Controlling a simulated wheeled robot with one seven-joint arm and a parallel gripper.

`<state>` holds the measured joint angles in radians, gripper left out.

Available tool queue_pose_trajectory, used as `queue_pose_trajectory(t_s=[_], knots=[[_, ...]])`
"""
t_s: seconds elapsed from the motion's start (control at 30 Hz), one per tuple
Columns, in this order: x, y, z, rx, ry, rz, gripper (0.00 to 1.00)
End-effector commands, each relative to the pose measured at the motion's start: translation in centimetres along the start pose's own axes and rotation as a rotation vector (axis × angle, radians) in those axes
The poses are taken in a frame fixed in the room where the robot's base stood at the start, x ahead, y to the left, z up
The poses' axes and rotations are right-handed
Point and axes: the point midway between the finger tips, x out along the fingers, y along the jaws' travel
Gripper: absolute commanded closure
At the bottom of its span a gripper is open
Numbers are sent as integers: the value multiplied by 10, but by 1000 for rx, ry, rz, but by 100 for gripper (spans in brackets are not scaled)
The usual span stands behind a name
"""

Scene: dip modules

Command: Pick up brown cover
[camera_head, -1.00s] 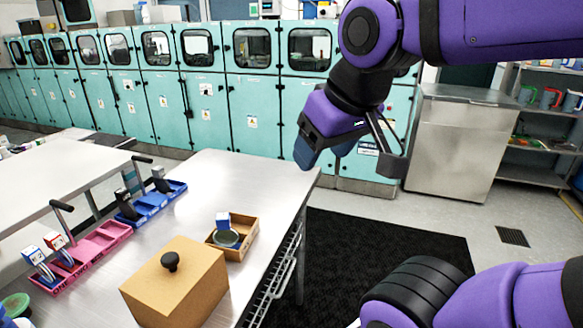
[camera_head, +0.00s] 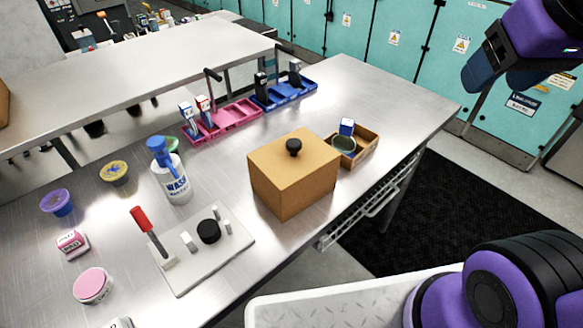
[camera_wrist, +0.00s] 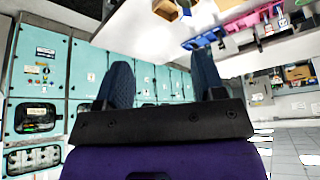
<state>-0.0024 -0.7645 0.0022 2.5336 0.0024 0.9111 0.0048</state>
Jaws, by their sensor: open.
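The brown cover (camera_head: 291,178) is a box-shaped lid with a black round knob (camera_head: 294,147) on top. It sits upright on the metal table (camera_head: 340,90), near its front edge. My gripper (camera_head: 500,80) is at the upper right of the head view, raised in the air and well apart from the cover. In the wrist view its two blue fingers (camera_wrist: 165,80) are spread with nothing between them. What is under the cover is hidden.
A small brown tray (camera_head: 368,153) with a blue-and-white box and a round tin stands just right of the cover. Pink (camera_head: 236,117) and blue bins (camera_head: 285,95) lie behind. A white board (camera_head: 208,250), a wash bottle (camera_head: 172,175) and several tubs are at left.

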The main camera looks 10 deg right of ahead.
Motion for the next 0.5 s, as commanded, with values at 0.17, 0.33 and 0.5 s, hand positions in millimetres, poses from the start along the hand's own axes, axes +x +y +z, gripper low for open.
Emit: queue_pose_trajectory(t_s=[0.17,0.33,0.5], knots=[[1,-1,-2,1,-4,-3,33],[10,-10,-18,19,-42,-33,33],[30,-32,-48,61,-119,-74,33]])
